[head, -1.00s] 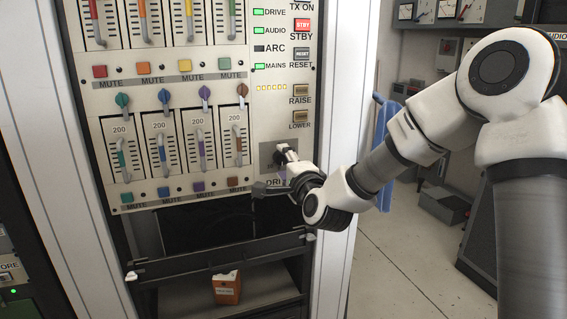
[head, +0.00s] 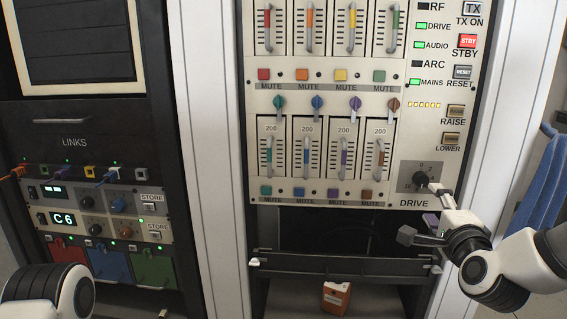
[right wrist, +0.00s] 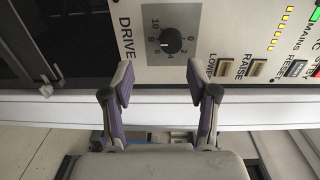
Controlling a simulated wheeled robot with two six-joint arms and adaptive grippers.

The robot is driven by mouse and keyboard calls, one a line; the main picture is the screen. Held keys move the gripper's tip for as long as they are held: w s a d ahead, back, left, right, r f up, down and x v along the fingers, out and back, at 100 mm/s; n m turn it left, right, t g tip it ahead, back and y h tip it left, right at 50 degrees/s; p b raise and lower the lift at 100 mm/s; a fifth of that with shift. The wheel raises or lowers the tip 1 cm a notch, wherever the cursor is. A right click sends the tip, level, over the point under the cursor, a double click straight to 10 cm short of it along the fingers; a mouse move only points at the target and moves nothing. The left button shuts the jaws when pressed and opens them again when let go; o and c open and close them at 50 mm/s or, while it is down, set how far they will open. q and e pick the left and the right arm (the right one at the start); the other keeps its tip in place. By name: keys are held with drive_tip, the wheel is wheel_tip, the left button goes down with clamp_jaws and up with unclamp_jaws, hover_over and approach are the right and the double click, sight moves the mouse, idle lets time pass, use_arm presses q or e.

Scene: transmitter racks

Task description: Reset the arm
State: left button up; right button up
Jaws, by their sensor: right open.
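My right gripper (head: 422,212) is open and empty in front of the DRIVE panel. In the right wrist view the two fingers of the right gripper (right wrist: 160,82) stand wide apart with nothing between them. The black DRIVE knob (right wrist: 171,41) lies beyond the fingertips, apart from them, on a grey dial plate numbered up to 10. In the head view the DRIVE knob (head: 421,179) shows just left of the upper finger. Part of my left arm (head: 48,296) shows at the bottom left; its gripper is not clearly visible.
The transmitter panel has fader knobs, MUTE buttons, and RAISE (head: 456,111) and LOWER (head: 451,139) buttons above the DRIVE dial. A dark rail (head: 340,264) crosses below, with an orange box (head: 336,297) beneath. A LINKS rack (head: 75,142) stands left, beyond a white post (head: 205,160).

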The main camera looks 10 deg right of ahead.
drive_tip(key=s+a+f+n+g+y+p, duration=0.1)
drive_tip(key=s+a+f+n+g+p, duration=0.1)
drive_tip(key=f, duration=0.6)
drive_tip(key=s+a+f+n+g+p, duration=0.1)
drive_tip(key=a+f+g, duration=0.15)
drive_tip(key=f, duration=0.55)
drive_tip(key=s+a+f+n+g+y+p, duration=0.1)
drive_tip(key=s+f+n+g+p, duration=0.15)
drive_tip(key=f, duration=0.55)
drive_tip(key=s+a+f+n+g, duration=0.2)
drive_tip(key=s+f+n, duration=0.3)
drive_tip(key=s, duration=0.3)
drive_tip(key=s+a+f+n+g+y+p, duration=0.1)
drive_tip(key=s+a+f+n+g, duration=0.1)
drive_tip(key=s+f+n+g, duration=0.2)
drive_tip(key=s+a+f+n+g+y+p, duration=0.1)
drive_tip(key=s+a+f+n+g, duration=0.1)
drive_tip(key=s+f+n+g, duration=0.2)
drive_tip(key=s+f+n, duration=0.1)
drive_tip(key=s+f, duration=0.2)
drive_tip(key=s, duration=0.5)
drive_tip(key=shift+s+a+f+n, duration=0.25)
drive_tip(key=shift+s+a+n, duration=0.05)
drive_tip(key=shift+a+n, duration=0.05)
